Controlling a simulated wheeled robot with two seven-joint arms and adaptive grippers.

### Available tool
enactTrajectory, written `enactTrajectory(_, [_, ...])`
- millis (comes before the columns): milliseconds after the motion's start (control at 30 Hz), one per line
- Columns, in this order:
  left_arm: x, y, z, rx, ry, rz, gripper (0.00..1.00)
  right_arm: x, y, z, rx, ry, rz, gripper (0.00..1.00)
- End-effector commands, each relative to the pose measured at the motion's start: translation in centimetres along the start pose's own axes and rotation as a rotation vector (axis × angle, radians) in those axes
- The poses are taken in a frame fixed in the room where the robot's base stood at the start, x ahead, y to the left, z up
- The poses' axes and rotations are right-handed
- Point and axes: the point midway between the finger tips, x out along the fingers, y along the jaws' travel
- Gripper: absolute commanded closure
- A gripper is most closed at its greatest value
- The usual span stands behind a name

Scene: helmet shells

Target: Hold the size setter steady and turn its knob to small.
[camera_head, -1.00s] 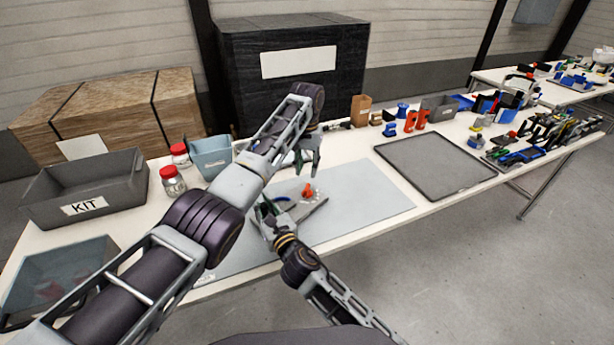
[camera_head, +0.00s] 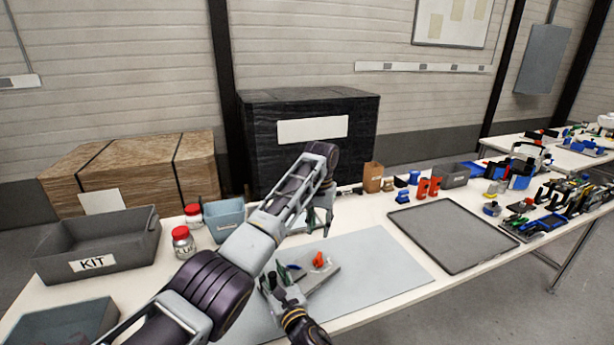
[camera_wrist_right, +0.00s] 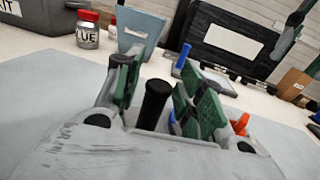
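The size setter (camera_head: 322,277) is a grey plate-like piece with an orange-red knob (camera_head: 318,260), lying on the grey mat. The knob also shows in the right wrist view (camera_wrist_right: 240,123). My right gripper (camera_head: 279,279) is low at the setter's left side. In the wrist view its green-padded fingers (camera_wrist_right: 160,98) stand on either side of an upright black post (camera_wrist_right: 155,100); whether they press on it is unclear. A blue handle (camera_wrist_right: 182,60) stands behind. My left gripper (camera_head: 319,222) points down, apart and empty, above and behind the knob. The knob's setting marks are not readable.
A grey KIT bin (camera_head: 95,245), red-lidded jars (camera_head: 183,243) and a blue-grey bin (camera_head: 225,215) stand on the left. A dark tray (camera_head: 452,236) lies to the right of the mat (camera_head: 385,262). The mat's right part is clear.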

Motion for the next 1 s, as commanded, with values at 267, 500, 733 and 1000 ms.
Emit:
enactTrajectory(267, [0.0,0.0,0.0,0.0,0.0,0.0,0.68,0.0,0.0,0.0,0.0,0.0,0.0,0.56])
enactTrajectory(500, [0.0,0.0,0.0,0.0,0.0,0.0,0.68,-0.5,0.0,0.0,0.0,0.0,0.0,0.56])
enactTrajectory(733, [0.0,0.0,0.0,0.0,0.0,0.0,0.68,-2.2,0.0,-0.1,-0.002,0.001,0.0,0.56])
enactTrajectory(1000, [0.0,0.0,0.0,0.0,0.0,0.0,0.68,-5.3,-0.1,-0.1,-0.002,0.001,0.0,0.56])
